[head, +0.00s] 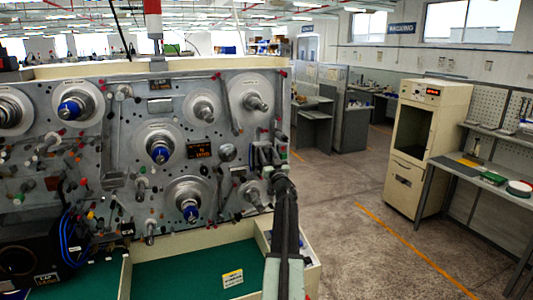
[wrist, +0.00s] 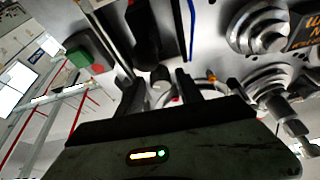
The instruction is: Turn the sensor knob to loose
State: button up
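The grey winding machine panel (head: 120,130) fills the left of the head view, with many spindles, knobs and levers. No readable label there tells me which one is the sensor knob. My gripper (head: 264,158) is at the panel's right edge, at the end of my dark arm. In the wrist view, the dark fingers of my gripper (wrist: 180,88) stand apart. A small pale round part (wrist: 163,90) shows between them, beyond the fingertips. I cannot tell whether it is the sensor knob. I see nothing clamped, and the arm hides some of the panel's lower right.
A blue-centred spindle (head: 160,150) and a small orange-lettered display (head: 199,149) are left of my gripper. A green work surface (head: 190,270) lies below the panel. A cream cabinet (head: 415,145) and a workbench (head: 490,175) stand at right. The floor between is clear.

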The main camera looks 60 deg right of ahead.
grip_shut()
